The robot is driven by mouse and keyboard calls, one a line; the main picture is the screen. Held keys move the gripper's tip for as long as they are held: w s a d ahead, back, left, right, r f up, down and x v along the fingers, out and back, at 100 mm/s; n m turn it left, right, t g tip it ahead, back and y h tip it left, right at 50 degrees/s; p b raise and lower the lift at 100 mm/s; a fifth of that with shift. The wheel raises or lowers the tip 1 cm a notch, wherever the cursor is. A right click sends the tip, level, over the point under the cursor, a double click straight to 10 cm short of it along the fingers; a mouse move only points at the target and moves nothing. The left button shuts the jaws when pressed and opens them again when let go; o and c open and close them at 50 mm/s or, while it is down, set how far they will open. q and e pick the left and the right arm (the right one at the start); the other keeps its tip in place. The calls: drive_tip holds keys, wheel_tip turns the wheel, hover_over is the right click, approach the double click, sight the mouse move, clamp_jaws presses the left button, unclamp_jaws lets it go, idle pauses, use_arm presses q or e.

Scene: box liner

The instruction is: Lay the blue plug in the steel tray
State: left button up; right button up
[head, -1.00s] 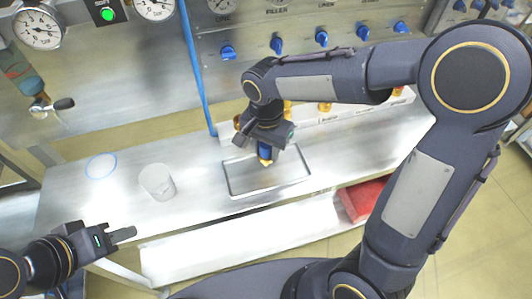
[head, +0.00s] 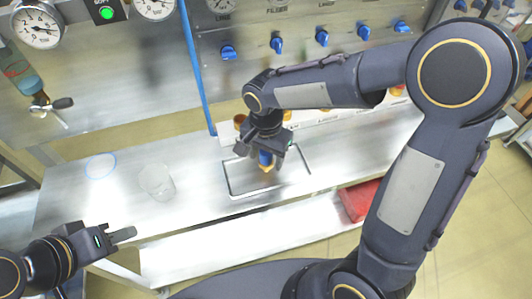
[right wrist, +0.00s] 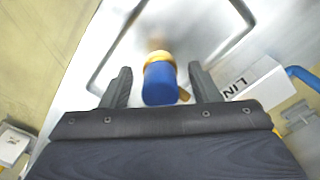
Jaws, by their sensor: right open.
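The blue plug (head: 265,158) with its yellow collar is over or in the steel tray (head: 270,188), collar end towards the tray floor. In the right wrist view the plug (right wrist: 160,84) sits between the two fingers with a gap on each side. My right gripper (head: 267,150) is open around it, above the tray. I cannot tell whether the plug touches the tray floor. My left gripper (head: 122,234) is empty at the lower left, away from the tray; its finger gap is not clear.
A clear cup (head: 157,182) stands on the steel bench left of the tray, near a blue ring mark (head: 101,166). A white labelled rack (head: 330,124) with yellow-orange parts stands behind the tray. A blue hose (head: 196,70) hangs at the back. A red box (head: 360,200) sits on the shelf below.

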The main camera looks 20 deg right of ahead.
wheel_tip(320, 180, up, 12)
drive_tip(key=s+d+f+n+t+y, duration=0.1)
drive_tip(key=s+d+n+t+y, duration=0.1)
drive_tip(key=s, duration=0.6)
drive_tip(key=s+d+f+n+t+y, duration=0.1)
drive_tip(key=s+d+f+n+t, duration=0.1)
drive_tip(key=s+d+n, duration=0.3)
drive_tip(key=s+d+t, duration=0.1)
drive_tip(key=s+d, duration=0.1)
drive_tip(key=s, duration=0.1)
drive_tip(key=shift+t+y, duration=0.3)
drive_tip(key=shift+y, duration=0.1)
drive_tip(key=shift+s+d, duration=0.1)
drive_tip(key=shift+c, duration=0.2)
